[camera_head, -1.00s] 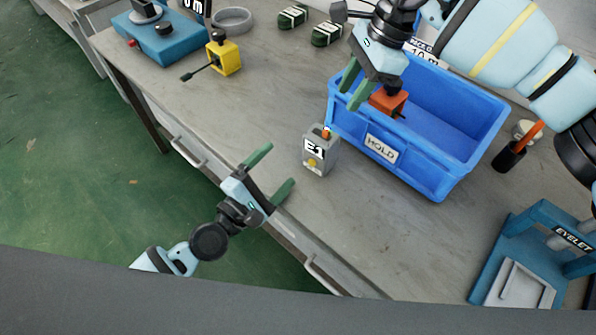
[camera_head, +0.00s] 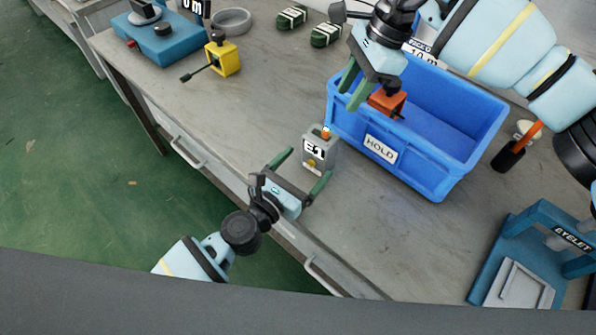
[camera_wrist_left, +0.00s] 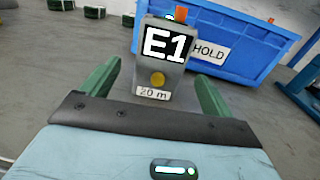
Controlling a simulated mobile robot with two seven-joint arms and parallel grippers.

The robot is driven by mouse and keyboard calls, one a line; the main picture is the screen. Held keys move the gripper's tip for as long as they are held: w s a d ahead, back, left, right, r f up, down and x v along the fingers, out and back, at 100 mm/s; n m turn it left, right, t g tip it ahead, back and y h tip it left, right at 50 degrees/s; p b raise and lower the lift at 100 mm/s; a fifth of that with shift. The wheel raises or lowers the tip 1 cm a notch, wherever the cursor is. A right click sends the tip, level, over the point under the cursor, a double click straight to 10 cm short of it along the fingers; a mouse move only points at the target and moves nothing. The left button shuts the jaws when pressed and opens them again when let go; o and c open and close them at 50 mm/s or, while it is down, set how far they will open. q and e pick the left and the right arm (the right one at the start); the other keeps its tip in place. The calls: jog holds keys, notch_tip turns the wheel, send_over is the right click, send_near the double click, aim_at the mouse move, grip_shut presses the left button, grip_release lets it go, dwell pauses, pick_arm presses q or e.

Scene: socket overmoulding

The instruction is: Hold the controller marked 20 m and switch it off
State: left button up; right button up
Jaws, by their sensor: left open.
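The grey controller (camera_head: 319,155) stands upright on the bench in front of the blue bin. In the left wrist view the controller (camera_wrist_left: 149,75) shows "E1" on its display, a yellow round button (camera_wrist_left: 158,79) and a "20 m" label (camera_wrist_left: 153,93). My right gripper (camera_head: 353,92) is open above the bin's left end.
The blue bin (camera_head: 437,187) marked "HOLD" stands close behind the controller, with an orange block (camera_head: 388,101) at its left end. A yellow box (camera_head: 224,60) with a lever sits further left. A blue eyelet press (camera_head: 510,262) stands at right. Bench between is clear.

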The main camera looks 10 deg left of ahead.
aim_at(313, 158)
pick_arm(q)
jog(key=shift+x, duration=2.95)
jog(key=shift+c, duration=0.5)
